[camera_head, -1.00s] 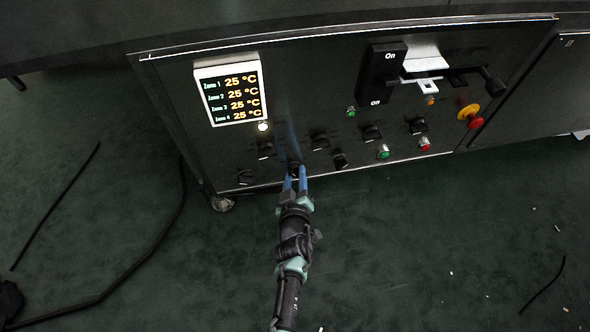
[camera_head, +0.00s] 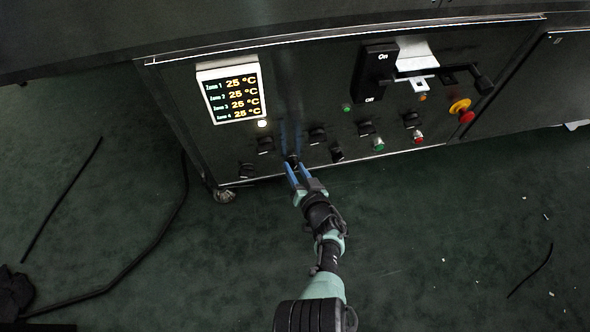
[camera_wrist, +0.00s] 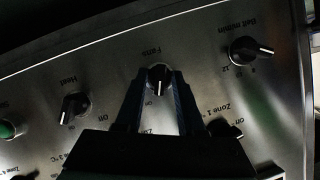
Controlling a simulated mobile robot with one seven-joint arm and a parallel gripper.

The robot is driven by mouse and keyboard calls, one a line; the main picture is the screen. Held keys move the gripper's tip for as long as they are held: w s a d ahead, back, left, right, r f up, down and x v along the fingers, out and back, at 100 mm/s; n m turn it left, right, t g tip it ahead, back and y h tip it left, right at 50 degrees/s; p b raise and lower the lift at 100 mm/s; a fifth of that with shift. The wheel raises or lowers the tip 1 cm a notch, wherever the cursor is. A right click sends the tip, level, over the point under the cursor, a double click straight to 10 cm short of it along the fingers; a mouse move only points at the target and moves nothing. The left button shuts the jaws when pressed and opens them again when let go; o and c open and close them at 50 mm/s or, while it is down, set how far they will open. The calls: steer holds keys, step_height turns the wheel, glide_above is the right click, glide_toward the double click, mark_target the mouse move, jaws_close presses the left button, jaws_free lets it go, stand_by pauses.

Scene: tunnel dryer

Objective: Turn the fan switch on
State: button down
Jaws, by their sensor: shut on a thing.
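The fan switch (camera_wrist: 158,80) is a dark rotary knob with a pale pointer line, under the label "Fans" in the wrist view. Its pointer points roughly down in that view. My gripper (camera_wrist: 160,76) has one finger on each side of the knob and is shut on it. In the head view my gripper (camera_head: 291,168) reaches the lower part of the control panel (camera_head: 310,97), with its blue fingers tilted. The fan switch (camera_head: 293,159) is partly hidden by the fingertips there.
The temperature display (camera_head: 232,92) reads 25 °C for all zones. A large On/Off lever switch (camera_head: 374,72) and a red emergency stop (camera_head: 466,117) are further right.

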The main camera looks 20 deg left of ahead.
steer(key=shift+w+m+y+b, duration=0.2)
steer(key=shift+m+y+b, duration=0.6)
steer(key=shift+m, duration=0.4)
steer(key=shift+r, duration=0.1)
steer(key=c, duration=0.9)
jaws_free()
steer(key=shift+o, duration=0.2)
steer(key=p+v, duration=0.7)
steer(key=v, duration=0.5)
steer(key=shift+s+d+r+p, duration=0.15)
steer(key=shift+d+r+p, duration=0.05)
steer(key=shift+d+p, duration=0.2)
